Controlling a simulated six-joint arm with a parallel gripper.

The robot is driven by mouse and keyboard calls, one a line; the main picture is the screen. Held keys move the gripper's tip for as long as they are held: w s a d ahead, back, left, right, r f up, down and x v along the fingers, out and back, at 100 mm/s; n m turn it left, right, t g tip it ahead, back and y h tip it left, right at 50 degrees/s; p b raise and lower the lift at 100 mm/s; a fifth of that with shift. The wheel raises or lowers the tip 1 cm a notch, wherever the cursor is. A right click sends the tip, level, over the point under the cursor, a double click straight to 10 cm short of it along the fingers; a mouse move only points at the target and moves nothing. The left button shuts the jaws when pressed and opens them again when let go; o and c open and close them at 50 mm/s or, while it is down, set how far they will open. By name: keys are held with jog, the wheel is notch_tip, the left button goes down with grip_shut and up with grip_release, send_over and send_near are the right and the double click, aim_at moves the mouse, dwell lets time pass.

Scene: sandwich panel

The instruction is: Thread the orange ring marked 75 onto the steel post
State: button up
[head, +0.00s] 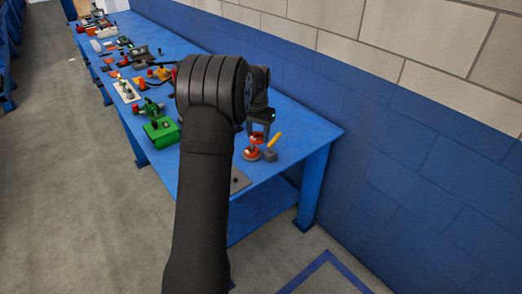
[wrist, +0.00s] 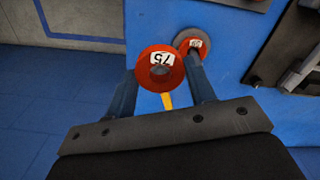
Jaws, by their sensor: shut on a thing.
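The orange ring marked 75 (wrist: 148,80) is held between the two fingers of my gripper (wrist: 161,72) in the wrist view. A second orange ring (wrist: 181,39) with a white label lies on a grey round base beyond the held one. It also shows in the head view (head: 250,155), below the gripper. I cannot make out the steel post clearly.
A grey plate (head: 238,182) lies near the bench's front edge. A green machine (head: 161,131) and several small parts are farther left along the blue bench (head: 305,132). The wall is behind.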

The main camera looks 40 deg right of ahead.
jog(key=w, duration=0.2)
jog(key=w+d, duration=0.1)
jog(key=w, duration=0.1)
jog(key=w+d, duration=0.1)
jog(key=w, duration=0.2)
jog(key=shift+d+r, duration=0.15)
jog(key=shift+r, duration=0.15)
jog(key=shift+f, duration=2.5)
jog(key=shift+f, duration=0.4)
jog(key=shift+f, duration=0.75)
jog(key=shift+f, duration=0.35)
jog(key=shift+f, duration=0.7)
jog(key=shift+f, duration=0.8)
jog(key=o, duration=1.4)
